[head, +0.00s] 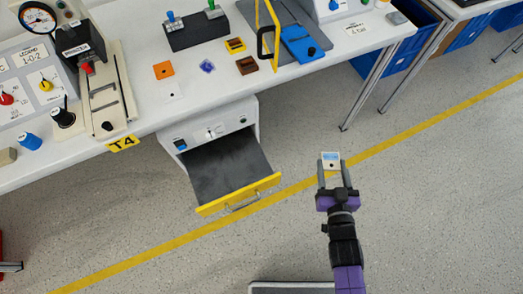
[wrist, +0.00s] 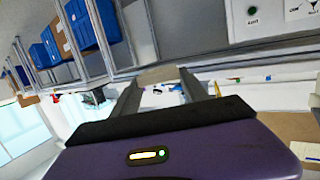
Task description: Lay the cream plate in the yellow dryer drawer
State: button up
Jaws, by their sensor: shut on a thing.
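The cream plate (head: 331,157) is a small light square with a blue patch on its face, held up at the fingertips of my gripper (head: 333,170). In the wrist view its edge (wrist: 158,74) shows as a cream strip between the two finger ends. My gripper is shut on it, over the floor to the right of the dryer drawer. The yellow dryer drawer (head: 240,194) is pulled out under the bench, with a yellow front, a metal handle and a dark floor (head: 226,165). It looks empty. The plate is apart from the drawer.
The dryer housing (head: 212,127) stands below the bench edge behind the drawer. The white bench (head: 190,105) carries a dial gauge, switches and small coloured blocks. Blue bins (head: 400,48) and table legs are at upper right. Open floor lies between the drawer and my gripper.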

aim_at(230, 171)
jog(key=j+z, duration=0.2)
jog(key=j, duration=0.25)
jog(key=j+z, duration=0.15)
jog(key=j, duration=0.35)
jog(key=k+j+z, duration=0.2)
jog(key=j, duration=0.25)
jog(key=j+z, duration=0.15)
jog(key=j, duration=0.3)
jog(key=k+j+z, duration=0.2)
jog(key=j, duration=0.25)
jog(key=k+j, duration=0.1)
jog(key=j, duration=0.3)
jog(key=k+j, duration=0.1)
jog(key=j, duration=0.3)
jog(key=k+j, duration=0.15)
jog(key=j, duration=0.2)
jog(key=k+j, duration=0.1)
jog(key=j, duration=0.3)
jog(key=k+j+z, duration=0.1)
jog(key=j, duration=0.3)
jog(key=k+j, duration=0.1)
jog(key=j, duration=0.3)
jog(key=i+j, duration=0.3)
